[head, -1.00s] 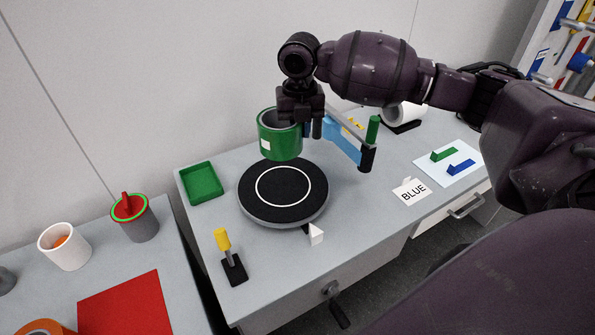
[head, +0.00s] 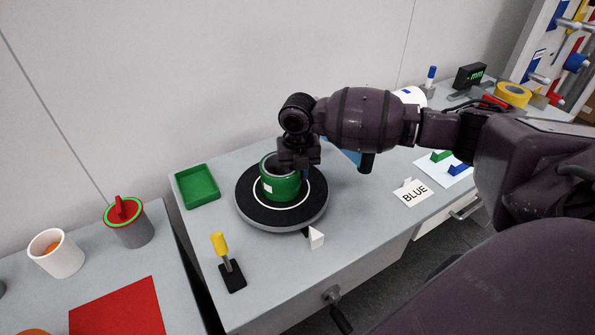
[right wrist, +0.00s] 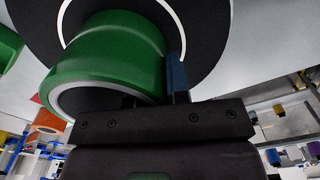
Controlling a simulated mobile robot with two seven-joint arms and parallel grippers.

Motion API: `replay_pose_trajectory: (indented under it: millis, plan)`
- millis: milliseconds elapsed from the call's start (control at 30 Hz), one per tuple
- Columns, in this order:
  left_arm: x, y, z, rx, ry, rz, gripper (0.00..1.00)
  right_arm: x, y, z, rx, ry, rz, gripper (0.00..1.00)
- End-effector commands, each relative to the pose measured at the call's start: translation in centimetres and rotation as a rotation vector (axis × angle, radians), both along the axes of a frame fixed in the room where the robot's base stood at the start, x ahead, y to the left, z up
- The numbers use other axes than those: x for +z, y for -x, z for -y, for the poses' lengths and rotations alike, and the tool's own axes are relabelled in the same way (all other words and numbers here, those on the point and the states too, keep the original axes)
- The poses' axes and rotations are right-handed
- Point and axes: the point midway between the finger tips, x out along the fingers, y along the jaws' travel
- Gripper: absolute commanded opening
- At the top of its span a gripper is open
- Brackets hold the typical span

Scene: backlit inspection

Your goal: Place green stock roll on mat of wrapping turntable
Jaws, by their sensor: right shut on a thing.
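The green stock roll (head: 281,187) is upright at the mat of the wrapping turntable, inside the white ring in the head view. The round black mat (head: 252,207) tops the grey turntable (head: 284,229). My right gripper (head: 298,168) is above the roll's right side, shut on its wall. The right wrist view shows the green roll (right wrist: 108,58) at the jaws, with one blue-tipped finger (right wrist: 176,76) beside it and the black mat (right wrist: 205,30) beyond. Whether the roll's underside touches the mat is hard to tell. My left gripper is not in view.
A green tray (head: 197,187) lies left of the turntable. A yellow-handled lever (head: 220,245) on a black base and a white pointer (head: 316,238) stand in front. A separate table with a red mat (head: 118,308) is at left.

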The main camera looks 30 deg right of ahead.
Motion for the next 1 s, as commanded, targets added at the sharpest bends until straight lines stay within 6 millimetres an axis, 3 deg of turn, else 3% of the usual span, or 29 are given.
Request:
replay_pose_trajectory:
  millis: [367,400,567,867,1000]
  plan:
    - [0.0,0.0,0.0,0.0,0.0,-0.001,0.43,-0.1,-0.1,0.0,0.0,0.0,0.004,0.0]
    - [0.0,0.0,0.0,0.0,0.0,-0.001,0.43,-0.2,-0.1,0.0,0.0,-0.001,0.003,0.19]
    - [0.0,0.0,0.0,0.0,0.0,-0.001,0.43,-0.2,-0.1,0.0,0.0,0.0,0.002,0.41]
    - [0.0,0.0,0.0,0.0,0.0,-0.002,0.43,0.0,0.0,0.0,0.0,0.0,0.002,0.41]
    - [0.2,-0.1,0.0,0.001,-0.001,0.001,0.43,1.3,-0.1,0.0,0.0,0.0,0.004,0.41]
